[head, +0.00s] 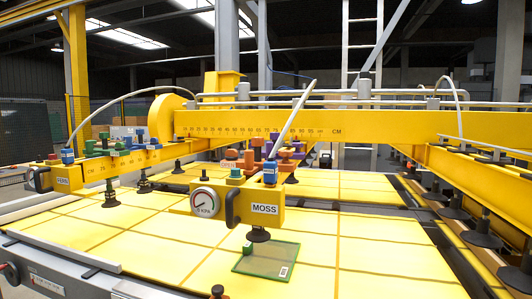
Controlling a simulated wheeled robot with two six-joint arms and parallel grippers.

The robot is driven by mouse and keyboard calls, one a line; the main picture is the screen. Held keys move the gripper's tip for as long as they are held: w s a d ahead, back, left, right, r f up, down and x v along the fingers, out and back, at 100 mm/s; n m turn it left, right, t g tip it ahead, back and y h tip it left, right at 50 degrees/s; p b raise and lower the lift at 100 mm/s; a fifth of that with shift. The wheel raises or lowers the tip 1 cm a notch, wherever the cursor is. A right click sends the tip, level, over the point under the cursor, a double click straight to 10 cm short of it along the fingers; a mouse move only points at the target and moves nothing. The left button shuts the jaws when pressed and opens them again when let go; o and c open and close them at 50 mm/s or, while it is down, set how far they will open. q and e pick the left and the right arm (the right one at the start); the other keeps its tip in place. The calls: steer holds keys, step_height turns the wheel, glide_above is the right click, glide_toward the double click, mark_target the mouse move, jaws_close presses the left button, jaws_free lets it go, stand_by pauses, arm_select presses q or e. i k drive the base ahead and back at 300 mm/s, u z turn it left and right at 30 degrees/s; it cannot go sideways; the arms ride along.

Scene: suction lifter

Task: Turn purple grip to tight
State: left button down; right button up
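Small purple parts (257,142) show in a cluster of coloured knobs and blocks in the middle, behind the yellow lifter unit (265,217) labelled MOSS. I cannot tell which part is the purple grip or which way it is turned, as it is small and partly hidden by orange blocks (291,153). A small label reading OPEN (228,165) stands in front of the cluster. No tight marking is readable. Neither of my grippers is in view.
A round gauge (204,201) and a black handle (232,208) sit on the MOSS unit. Its suction cup (258,235) hangs above a green-framed pane (266,259) on the yellow-panelled table (180,262). A yellow beam with a scale (300,124) crosses behind. More suction cups (483,240) line the right.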

mark_target(297, 145)
steer(key=u, duration=0.4)
steer(key=k, duration=0.85)
steer(key=z, duration=0.4)
steer(key=i, duration=0.6)
steer(key=z, duration=0.65)
steer(key=i, duration=0.65)
steer(key=u, duration=0.15)
